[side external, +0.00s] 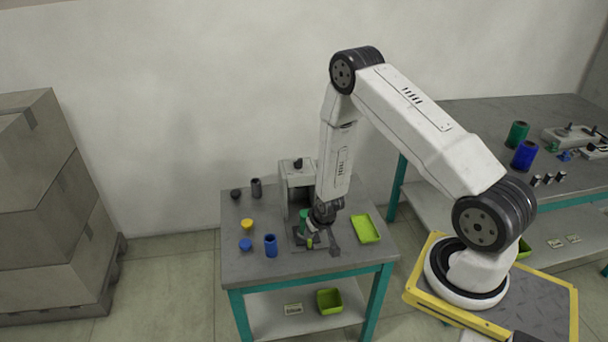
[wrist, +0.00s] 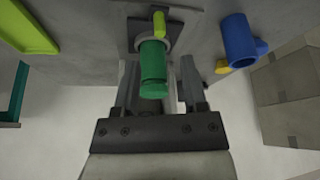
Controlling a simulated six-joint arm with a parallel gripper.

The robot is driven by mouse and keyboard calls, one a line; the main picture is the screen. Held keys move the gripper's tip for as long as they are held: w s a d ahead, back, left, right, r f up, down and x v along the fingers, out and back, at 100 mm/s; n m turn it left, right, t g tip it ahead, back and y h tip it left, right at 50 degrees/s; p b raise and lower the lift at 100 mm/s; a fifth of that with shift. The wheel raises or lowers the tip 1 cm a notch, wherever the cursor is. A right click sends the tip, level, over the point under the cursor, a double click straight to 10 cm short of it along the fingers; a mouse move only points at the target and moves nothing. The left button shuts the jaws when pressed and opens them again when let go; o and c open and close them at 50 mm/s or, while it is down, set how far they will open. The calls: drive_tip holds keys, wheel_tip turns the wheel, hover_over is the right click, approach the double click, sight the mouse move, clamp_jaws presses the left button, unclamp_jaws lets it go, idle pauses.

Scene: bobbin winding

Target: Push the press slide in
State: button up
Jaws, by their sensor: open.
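The grey press (side external: 298,168) with a black knob on top stands at the back of the small table. A dark base plate (wrist: 137,38), which seems to be its slide, sticks out in front and carries a green bobbin (side external: 304,217). A yellow-green handle (side external: 310,242) shows at the plate's front; in the wrist view the handle (wrist: 159,24) lies just beyond the bobbin (wrist: 153,70). My gripper (side external: 323,241) points down beside the bobbin, fingers apart. In the wrist view the bobbin appears between the fingers (wrist: 160,92); I cannot tell whether they touch anything.
A blue bobbin (side external: 270,245), blue cap (side external: 245,244), yellow cap (side external: 247,224), dark cylinder (side external: 256,188) and black cap (side external: 235,194) stand left. A lime tray (side external: 366,228) lies right of my gripper. The table's front strip is clear.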

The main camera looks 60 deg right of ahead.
sight(309, 240)
drive_tip(key=shift+x, duration=3.65)
drive_tip(key=shift+c, duration=0.2)
clamp_jaws()
